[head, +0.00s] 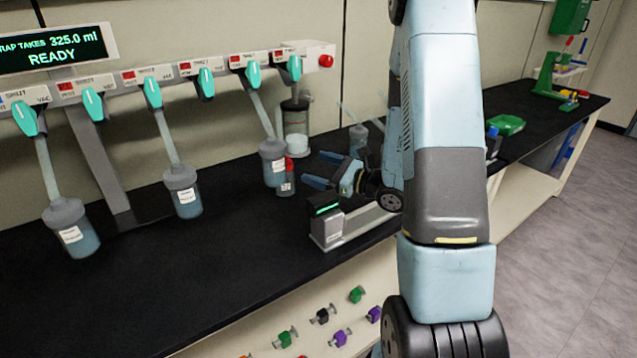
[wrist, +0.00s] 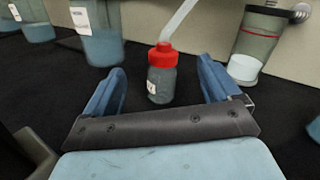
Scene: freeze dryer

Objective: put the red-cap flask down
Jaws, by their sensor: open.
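The red-cap flask (wrist: 161,78) stands upright on the black bench in the wrist view, a small bottle with a red cap and a pale label. In the head view the red-cap flask (head: 287,178) is beside a larger grey-lidded flask (head: 273,163). My gripper (wrist: 162,85) is open, with one blue finger to each side of the red-cap flask's line and clear gaps to both. The flask appears beyond or level with the fingertips, not gripped. In the head view my gripper (head: 315,170) points left towards it, with the wrist partly hidden behind my arm.
Several grey-lidded flasks, such as one (head: 183,192), hang from the manifold (head: 180,72) with teal valves. A clear vessel (wrist: 255,45) stands right of the flask. A small device with a green display (head: 345,222) sits in front. The bench's front left is clear.

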